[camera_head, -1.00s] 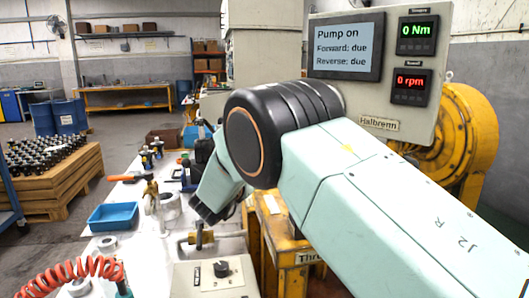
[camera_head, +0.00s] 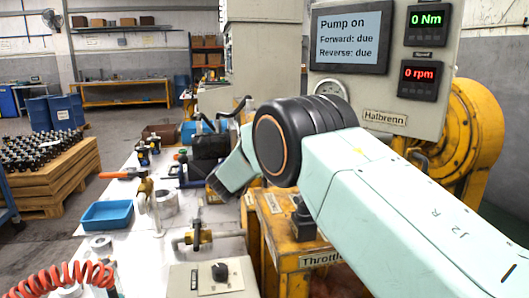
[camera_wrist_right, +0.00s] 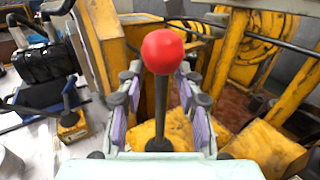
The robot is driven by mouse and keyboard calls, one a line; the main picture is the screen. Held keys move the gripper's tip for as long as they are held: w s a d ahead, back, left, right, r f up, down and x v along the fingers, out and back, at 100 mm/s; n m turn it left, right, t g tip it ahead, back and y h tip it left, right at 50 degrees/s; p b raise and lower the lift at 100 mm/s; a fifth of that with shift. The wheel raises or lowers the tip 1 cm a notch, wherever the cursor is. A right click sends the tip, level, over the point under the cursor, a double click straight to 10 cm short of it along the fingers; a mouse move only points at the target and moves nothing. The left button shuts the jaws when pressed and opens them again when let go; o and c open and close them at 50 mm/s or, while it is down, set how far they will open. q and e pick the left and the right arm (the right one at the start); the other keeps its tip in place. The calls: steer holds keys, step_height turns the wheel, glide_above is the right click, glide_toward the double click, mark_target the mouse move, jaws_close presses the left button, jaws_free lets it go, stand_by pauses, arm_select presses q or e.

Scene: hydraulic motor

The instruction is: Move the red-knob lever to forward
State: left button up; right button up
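The red knob (camera_wrist_right: 163,51) tops a dark upright lever (camera_wrist_right: 160,110) in the right wrist view. My right gripper (camera_wrist_right: 157,88) is open, with one purple-padded finger on each side of the lever. Gaps show between the lever and both pads, so it is not gripped. In the head view my right arm reaches in from the right and hides the knob; its fingers cannot be made out there. My left gripper is not in view. The screen (camera_head: 348,38) reads "Pump on, Forward: due, Reverse: due".
The readouts show 0 Nm (camera_head: 428,20) and 0 rpm (camera_head: 420,74). A yellow throttle stand (camera_head: 290,250) is beside the white bench (camera_head: 130,225). A blue tray (camera_head: 107,214), a valve (camera_head: 197,236) and a control box with a black knob (camera_head: 219,272) occupy the bench.

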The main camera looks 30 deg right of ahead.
steer(key=shift+w+d, duration=0.15)
steer(key=shift+d, duration=0.35)
steer(key=shift+w, duration=0.1)
steer(key=shift+a, duration=0.1)
steer(key=c, duration=0.5)
jaws_close()
steer(key=shift+r, duration=0.1)
